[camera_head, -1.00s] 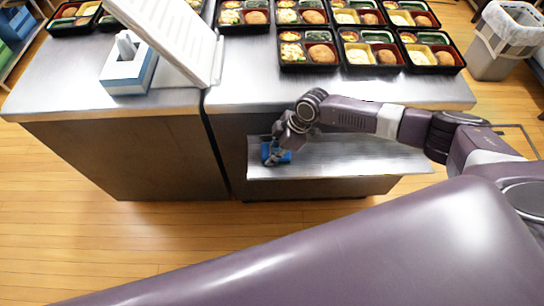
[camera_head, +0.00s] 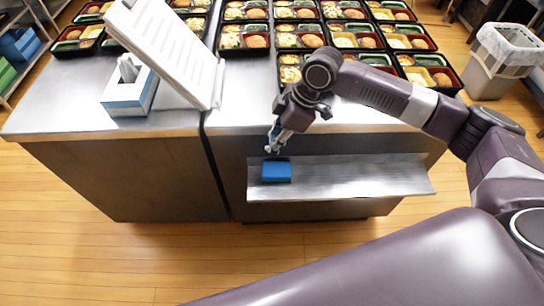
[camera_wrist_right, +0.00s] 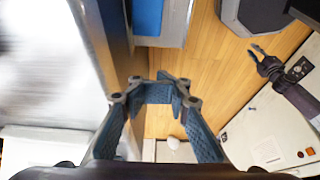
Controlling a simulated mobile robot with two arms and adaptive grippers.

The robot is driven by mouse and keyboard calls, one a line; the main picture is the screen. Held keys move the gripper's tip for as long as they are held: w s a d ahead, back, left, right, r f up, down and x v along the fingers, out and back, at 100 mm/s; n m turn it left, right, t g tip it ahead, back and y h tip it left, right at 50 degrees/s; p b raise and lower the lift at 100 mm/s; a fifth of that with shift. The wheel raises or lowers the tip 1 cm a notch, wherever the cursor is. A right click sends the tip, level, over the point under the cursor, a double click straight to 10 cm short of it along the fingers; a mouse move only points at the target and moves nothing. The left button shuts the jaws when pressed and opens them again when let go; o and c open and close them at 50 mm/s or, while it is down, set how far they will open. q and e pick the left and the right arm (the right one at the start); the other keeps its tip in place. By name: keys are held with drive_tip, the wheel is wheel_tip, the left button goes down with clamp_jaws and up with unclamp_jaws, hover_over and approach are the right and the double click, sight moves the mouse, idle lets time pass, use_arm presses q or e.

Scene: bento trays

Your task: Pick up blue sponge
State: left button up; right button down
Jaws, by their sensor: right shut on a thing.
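The blue sponge (camera_head: 277,171) lies on the low metal shelf (camera_head: 350,180) in the head view. My right gripper (camera_head: 270,148) is just above and behind it, apart from it. In the right wrist view the sponge (camera_wrist_right: 147,17) shows at the top edge, beyond the fingers.
A metal counter (camera_head: 240,115) stands above the shelf. Several filled bento trays (camera_head: 290,60) cover its back. A white slatted rack (camera_head: 170,45) and a blue-and-white tissue box (camera_head: 128,95) stand at the left. A bin (camera_head: 495,70) is at the far right. The shelf right of the sponge is clear.

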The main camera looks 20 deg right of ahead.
drive_tip(key=shift+r, duration=1.35)
drive_tip(key=c, duration=0.6)
unclamp_jaws()
drive_tip(key=shift+o, duration=0.2)
